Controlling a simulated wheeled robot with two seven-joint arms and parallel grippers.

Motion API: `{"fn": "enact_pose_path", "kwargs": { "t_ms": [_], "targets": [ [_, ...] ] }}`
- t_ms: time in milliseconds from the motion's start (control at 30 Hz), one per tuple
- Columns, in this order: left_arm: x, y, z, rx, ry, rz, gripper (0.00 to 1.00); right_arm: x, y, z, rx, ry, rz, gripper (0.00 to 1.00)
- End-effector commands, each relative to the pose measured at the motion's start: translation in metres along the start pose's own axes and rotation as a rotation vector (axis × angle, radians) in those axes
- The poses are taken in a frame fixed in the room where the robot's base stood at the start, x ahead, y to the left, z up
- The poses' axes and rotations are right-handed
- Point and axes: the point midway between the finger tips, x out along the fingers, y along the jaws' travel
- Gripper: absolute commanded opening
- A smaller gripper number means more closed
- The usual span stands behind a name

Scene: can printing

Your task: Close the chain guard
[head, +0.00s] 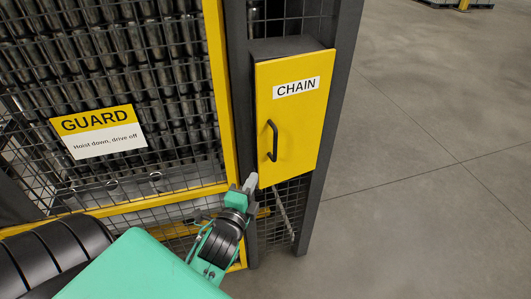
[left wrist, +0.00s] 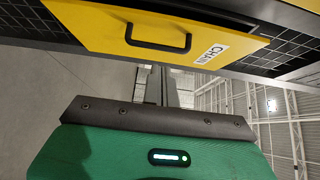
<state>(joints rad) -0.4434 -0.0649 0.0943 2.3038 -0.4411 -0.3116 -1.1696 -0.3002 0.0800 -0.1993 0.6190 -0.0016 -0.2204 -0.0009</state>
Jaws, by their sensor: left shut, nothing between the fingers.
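The chain guard (head: 293,118) is a yellow door marked CHAIN, with a black bar handle (head: 271,141), on a dark box on a grey post. It looks flat against the box; I cannot tell whether it is fully shut. My left gripper (head: 250,183) is at the door's lower left corner, below the handle, shut and empty. I cannot tell whether it touches the door. The left wrist view shows the door (left wrist: 95,22) and handle (left wrist: 158,42) beyond the fingertips (left wrist: 164,70). My right gripper is in neither view.
A yellow-framed mesh guard (head: 218,90) with a GUARD sign (head: 98,132) stands left of the post, with rows of dark metal cans (head: 110,60) behind it. Mesh continues below the box.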

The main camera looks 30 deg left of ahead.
Motion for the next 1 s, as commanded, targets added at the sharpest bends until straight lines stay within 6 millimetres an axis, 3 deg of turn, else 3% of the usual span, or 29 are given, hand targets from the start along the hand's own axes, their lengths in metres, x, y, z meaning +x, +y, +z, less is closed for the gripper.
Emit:
{"fn": "enact_pose_path", "kwargs": {
  "t_ms": [167,667,1000],
  "targets": [
    [0.017,-0.004,0.0,-0.001,0.001,-0.003,0.0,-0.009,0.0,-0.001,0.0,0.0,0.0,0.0],
    [0.101,-0.004,-0.001,-0.003,0.001,-0.001,0.0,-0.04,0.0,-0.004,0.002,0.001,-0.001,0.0],
    [0.126,-0.001,0.026,-0.003,0.001,0.0,0.0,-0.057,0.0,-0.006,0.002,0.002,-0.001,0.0]
  ]
}}
